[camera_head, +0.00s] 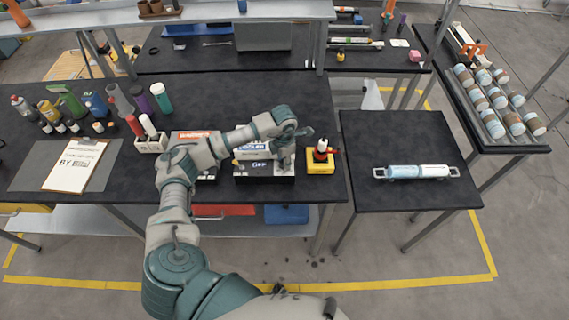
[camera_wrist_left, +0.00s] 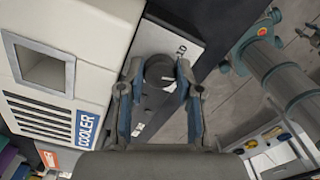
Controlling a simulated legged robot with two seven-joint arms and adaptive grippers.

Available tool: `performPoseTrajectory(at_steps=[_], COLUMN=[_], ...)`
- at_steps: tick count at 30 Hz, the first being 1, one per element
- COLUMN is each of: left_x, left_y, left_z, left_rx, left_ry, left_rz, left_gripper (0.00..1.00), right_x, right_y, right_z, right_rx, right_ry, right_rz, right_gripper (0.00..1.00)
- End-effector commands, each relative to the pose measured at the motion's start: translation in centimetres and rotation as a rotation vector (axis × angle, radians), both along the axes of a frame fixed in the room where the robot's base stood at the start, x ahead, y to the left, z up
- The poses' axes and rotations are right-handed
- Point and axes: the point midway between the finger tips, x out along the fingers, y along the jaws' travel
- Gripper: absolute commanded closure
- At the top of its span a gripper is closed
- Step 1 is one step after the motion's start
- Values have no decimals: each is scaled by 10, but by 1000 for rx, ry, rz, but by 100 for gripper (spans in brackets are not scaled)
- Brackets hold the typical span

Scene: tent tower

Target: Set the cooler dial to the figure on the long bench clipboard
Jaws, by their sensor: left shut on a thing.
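The cooler (camera_head: 252,154) is a white box on a dark base near the right end of the long bench (camera_head: 265,95). In the left wrist view the cooler (camera_wrist_left: 87,40) shows a blue COOLER label, a vent and a square opening. Its dark round dial (camera_wrist_left: 158,70) sits on a pale marked panel. My left gripper (camera_wrist_left: 159,84) is shut on the dial, one finger on each side; the dial's pointer setting is not readable.
A yellow box with a red-and-black knob (camera_head: 320,157) stands just right of the cooler. A white rack of bottles (camera_head: 150,142) and several bottles stand left. A side table (camera_head: 408,140) holds a pale blue cylinder (camera_head: 417,172).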

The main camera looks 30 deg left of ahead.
Motion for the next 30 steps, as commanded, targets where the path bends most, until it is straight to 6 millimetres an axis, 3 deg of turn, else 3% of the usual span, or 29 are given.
performPoseTrajectory(at_steps=[12, 30], left_x=[0, 1], left_y=[1, 2], left_z=[-1, 1], left_rx=[3, 4], left_ry=[-1, -2], left_rz=[-232, -283], left_gripper=[100, 100], right_x=[-2, -2], right_y=[-1, -1], right_z=[-19, -21], right_rx=[-1, -1], right_ry=[3, 3], right_rz=[0, 0], right_gripper=[60, 60])
